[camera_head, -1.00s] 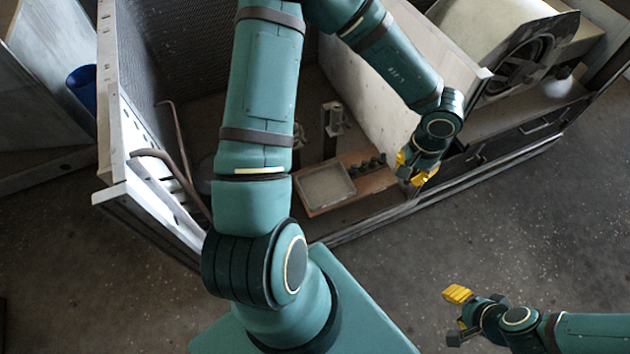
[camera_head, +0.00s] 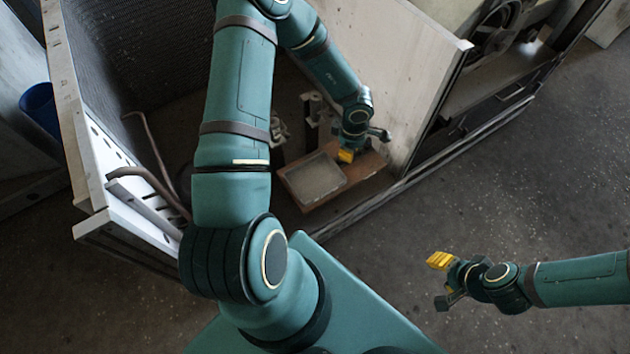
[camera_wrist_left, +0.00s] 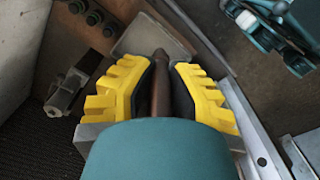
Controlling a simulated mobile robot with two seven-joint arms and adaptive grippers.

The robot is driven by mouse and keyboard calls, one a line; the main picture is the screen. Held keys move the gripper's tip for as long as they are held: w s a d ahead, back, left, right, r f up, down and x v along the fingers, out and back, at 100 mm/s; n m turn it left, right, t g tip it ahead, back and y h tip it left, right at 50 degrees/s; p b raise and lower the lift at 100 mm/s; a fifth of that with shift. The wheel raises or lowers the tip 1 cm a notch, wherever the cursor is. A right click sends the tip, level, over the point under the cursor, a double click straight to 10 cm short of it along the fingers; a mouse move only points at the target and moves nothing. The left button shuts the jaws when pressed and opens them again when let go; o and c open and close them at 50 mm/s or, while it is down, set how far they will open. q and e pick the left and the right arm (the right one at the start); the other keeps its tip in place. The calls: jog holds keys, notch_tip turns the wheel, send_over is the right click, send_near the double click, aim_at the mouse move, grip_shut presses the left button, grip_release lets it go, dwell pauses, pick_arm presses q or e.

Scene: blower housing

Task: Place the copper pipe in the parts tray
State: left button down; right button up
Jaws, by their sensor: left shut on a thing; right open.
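The copper pipe (camera_wrist_left: 160,82) is a brown rod between the yellow jaws of my left gripper (camera_wrist_left: 160,88) in the left wrist view. The jaws are shut on it, and its tip overlaps the tray in that view. I cannot make the pipe out in the head view. The parts tray (camera_head: 314,181) is a shallow grey rectangular tray on a brown board; it also shows in the left wrist view (camera_wrist_left: 138,38). In the head view my left gripper (camera_head: 347,155) is at the tray's upper right edge; its height above it is unclear. My right gripper (camera_head: 441,282) is open and empty, over the floor.
The tray's board (camera_head: 365,172) lies inside the housing, beside a pale upright panel (camera_head: 395,75). Several dark knobs (camera_wrist_left: 93,18) and a metal fixture (camera_wrist_left: 66,93) are close to the left gripper. Bent brown pipes (camera_head: 158,160) stand by the perforated left wall (camera_head: 90,130).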

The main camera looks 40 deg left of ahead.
pick_arm(q)
jog(key=s+a+f+n+b, duration=0.2)
jog(key=a+f+n, duration=0.95)
jog(key=n, duration=0.45)
jog(key=f+b, duration=0.1)
jog(key=f, duration=0.6)
jog(key=d+f+b, duration=0.1)
jog(key=f, duration=0.2)
jog(key=shift+s+f+b, duration=0.2)
jog(key=shift+b, duration=0.15)
jog(key=shift+a+r, duration=0.1)
jog(key=shift+r, duration=0.05)
jog(key=c, duration=1)
grip_release()
jog(key=shift+c, duration=0.2)
jog(key=shift+o, duration=0.2)
